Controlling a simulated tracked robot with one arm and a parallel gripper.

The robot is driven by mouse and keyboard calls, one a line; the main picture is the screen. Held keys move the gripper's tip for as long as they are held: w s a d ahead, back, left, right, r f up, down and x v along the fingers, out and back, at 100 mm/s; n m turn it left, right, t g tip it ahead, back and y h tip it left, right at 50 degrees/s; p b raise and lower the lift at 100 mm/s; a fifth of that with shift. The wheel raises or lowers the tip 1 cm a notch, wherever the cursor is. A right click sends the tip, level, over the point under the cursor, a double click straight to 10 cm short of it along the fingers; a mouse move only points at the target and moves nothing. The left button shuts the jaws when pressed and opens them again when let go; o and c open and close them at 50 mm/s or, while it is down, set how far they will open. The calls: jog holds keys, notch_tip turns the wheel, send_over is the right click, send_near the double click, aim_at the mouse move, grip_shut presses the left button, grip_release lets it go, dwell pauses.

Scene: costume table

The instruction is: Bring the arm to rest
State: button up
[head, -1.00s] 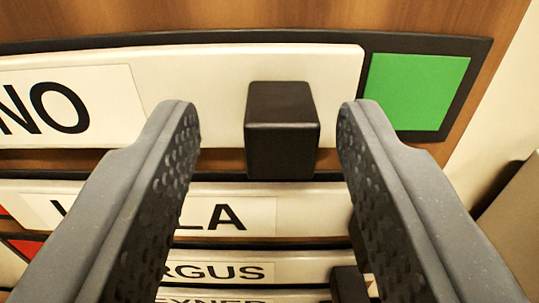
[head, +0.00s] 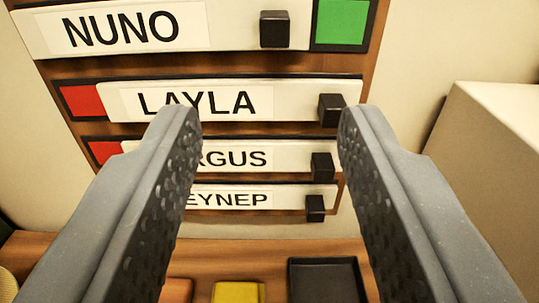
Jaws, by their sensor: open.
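My gripper (head: 270,118) is open and empty, its two grey fingers reaching forward in front of a wooden name board (head: 225,65). The top slider, marked NUNO (head: 225,28), has a black knob (head: 274,29) and a green patch (head: 341,22) at its right end. Below it are sliders marked LAYLA (head: 290,98), one partly hidden that ends in RGUS (head: 290,155), and one ending in EYNEP (head: 285,195). The LAYLA and RGUS rows show red patches (head: 82,101) at their left ends. The fingers touch no knob that I can see.
A wooden table top (head: 220,255) lies below the board, with a black tray (head: 325,280) and a yellow object (head: 238,292) on it. A large pale box (head: 490,165) stands at the right. Pale wall shows on both sides of the board.

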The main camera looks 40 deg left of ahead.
dwell(0.4)
jog(key=s+d+r+m+t+h+b, duration=0.25)
jog(key=d+r+h, duration=0.3)
jog(key=r, duration=0.45)
jog(key=s+d+r+m+t+h+b, duration=0.15)
jog(key=d+r+m+t+h, duration=0.3)
jog(key=r, duration=0.65)
jog(key=s+a+r+g+h+b, duration=0.1)
jog(key=s+a+r+g+b, duration=0.1)
jog(key=s, duration=0.8)
jog(key=s+a+r+m+g+h+b, duration=0.1)
jog(key=s+a+r+g+b, duration=0.1)
jog(key=s, duration=0.8)
jog(key=shift+a+r+m+g+b, duration=0.2)
jog(key=shift+a+m+g+b, duration=0.1)
jog(key=shift+a+g+b, duration=0.15)
